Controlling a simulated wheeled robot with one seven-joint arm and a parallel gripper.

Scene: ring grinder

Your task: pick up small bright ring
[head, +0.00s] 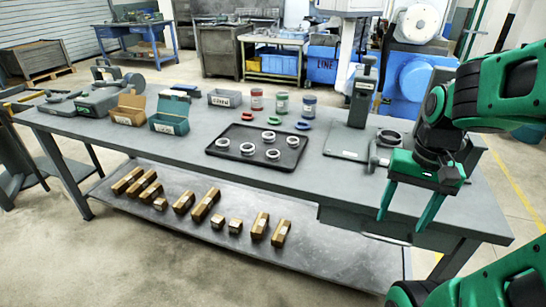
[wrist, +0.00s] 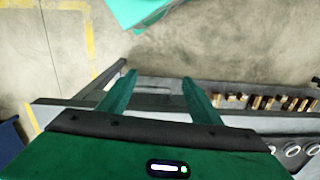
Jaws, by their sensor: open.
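Several bright metal rings lie flat on a black tray (head: 220,153) on the workbench; one is the front ring (head: 272,154), another the left ring (head: 222,142). They look alike in size, so I cannot tell which is the small one. Some rings (wrist: 293,150) also show at the right edge of the wrist view. My gripper (head: 401,222) is open and empty, pointing down near the bench's front right edge, well right of the tray. Its open fingers also show in the wrist view (wrist: 157,82).
A press-like stand (head: 362,92) on a flat plate stands right of the tray. Open bins (head: 170,117) are at the left. Brass-coloured blocks (head: 205,205) lie on the lower shelf. Bare bench top lies left of the tray.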

